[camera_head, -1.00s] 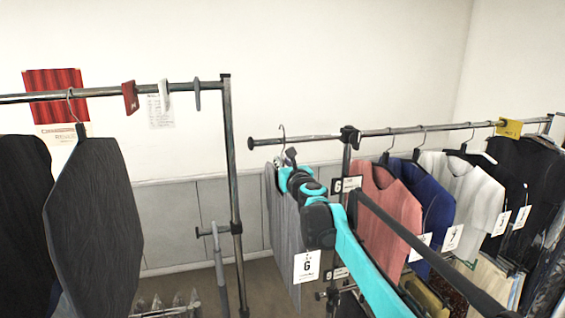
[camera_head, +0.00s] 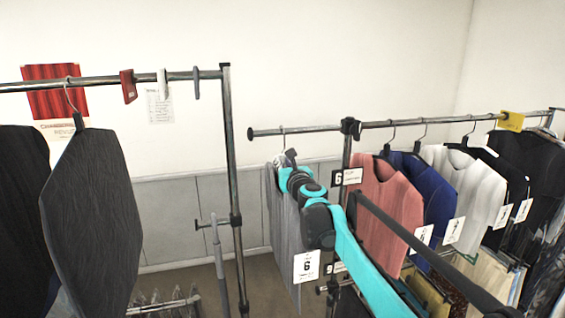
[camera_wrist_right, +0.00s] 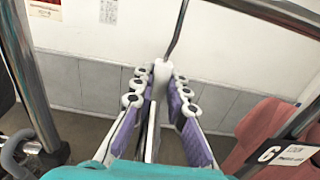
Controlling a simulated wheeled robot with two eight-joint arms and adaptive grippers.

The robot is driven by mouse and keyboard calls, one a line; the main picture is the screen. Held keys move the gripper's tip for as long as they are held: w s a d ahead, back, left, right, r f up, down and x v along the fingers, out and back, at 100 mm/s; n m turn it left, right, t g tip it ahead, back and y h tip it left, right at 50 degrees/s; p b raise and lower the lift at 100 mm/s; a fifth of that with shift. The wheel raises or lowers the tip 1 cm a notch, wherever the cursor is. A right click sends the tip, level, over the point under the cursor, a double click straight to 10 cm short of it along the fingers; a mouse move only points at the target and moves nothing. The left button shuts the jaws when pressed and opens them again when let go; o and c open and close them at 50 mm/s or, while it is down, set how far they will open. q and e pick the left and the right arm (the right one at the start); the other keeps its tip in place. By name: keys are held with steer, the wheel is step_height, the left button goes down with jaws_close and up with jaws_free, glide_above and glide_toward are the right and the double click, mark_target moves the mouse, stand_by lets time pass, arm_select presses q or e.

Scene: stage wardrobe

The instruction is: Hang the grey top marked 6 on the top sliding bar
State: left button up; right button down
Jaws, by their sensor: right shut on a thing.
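The grey top marked 6 (camera_head: 285,215) hangs upright on its hanger below the left end of the right rack's upper bar (camera_head: 305,130). Its white 6 tag (camera_head: 307,266) faces me. My right gripper (camera_head: 287,170) is shut on the hanger's neck; in the right wrist view, its purple-padded fingers (camera_wrist_right: 161,85) close around the pale neck (camera_wrist_right: 162,72). The thin metal hook (camera_wrist_right: 178,30) rises above them. In the head view the hook (camera_head: 283,138) overlaps the bar; I cannot tell whether it rests on it. My left gripper is out of view.
Right of the rack's post (camera_head: 346,160) hang a salmon top (camera_head: 385,205), a blue top (camera_head: 430,195) and a white top (camera_head: 470,190). A left rack (camera_head: 232,170) holds dark garments (camera_head: 95,215). A gap lies between the racks.

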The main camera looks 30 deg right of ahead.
steer(key=shift+f, duration=0.1)
steer(key=c, duration=1.4)
jaws_free()
steer(key=shift+c, duration=0.2)
